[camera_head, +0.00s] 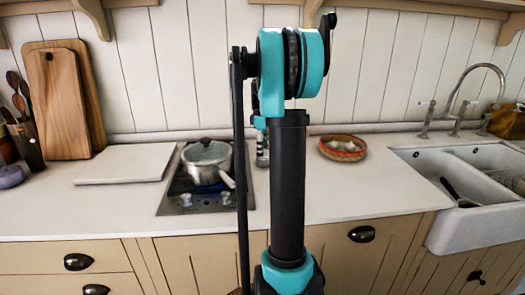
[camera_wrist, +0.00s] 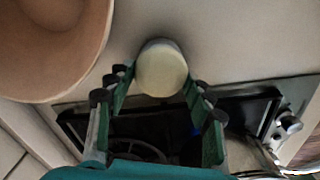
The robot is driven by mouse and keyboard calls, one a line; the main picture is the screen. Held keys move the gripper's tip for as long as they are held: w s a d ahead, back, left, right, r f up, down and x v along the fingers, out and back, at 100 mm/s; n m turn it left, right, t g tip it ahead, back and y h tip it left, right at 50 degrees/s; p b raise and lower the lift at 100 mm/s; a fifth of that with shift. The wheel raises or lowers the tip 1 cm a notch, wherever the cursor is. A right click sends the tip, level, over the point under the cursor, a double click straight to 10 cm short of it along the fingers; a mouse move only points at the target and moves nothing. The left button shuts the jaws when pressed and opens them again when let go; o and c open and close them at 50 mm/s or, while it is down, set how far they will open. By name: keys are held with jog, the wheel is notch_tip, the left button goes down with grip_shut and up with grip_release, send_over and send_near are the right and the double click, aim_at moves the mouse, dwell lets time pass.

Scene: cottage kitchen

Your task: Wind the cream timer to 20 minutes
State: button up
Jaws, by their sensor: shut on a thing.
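The cream timer (camera_wrist: 160,68) shows in the wrist view as a pale round-topped piece between my fingertips. My gripper (camera_wrist: 158,80) is shut on it, with one green-padded finger on either side. The timer's dial marks and its present setting cannot be read. In the head view my dark and teal arm stands in front of the counter, and the timer cannot be made out there.
A hob (camera_head: 180,203) with a lidded steel pot (camera_head: 207,163) lies left of my arm. A reddish bowl (camera_head: 343,147) stands to its right; it looms close to my gripper in the wrist view (camera_wrist: 50,45). A white sink (camera_head: 470,235) is farther right.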

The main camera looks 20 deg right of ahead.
jog(key=m, duration=0.5)
jog(key=shift+d+m, duration=0.1)
jog(key=shift+m, duration=0.2)
jog(key=m, duration=0.6)
jog(key=shift+w+d, duration=0.1)
jog(key=m, duration=0.5)
jog(key=shift+d+m, duration=0.1)
jog(key=shift+m, duration=0.3)
jog(key=m, duration=0.5)
jog(key=shift+m, duration=0.4)
jog(key=o, duration=1.2)
jog(key=shift+c, duration=0.2)
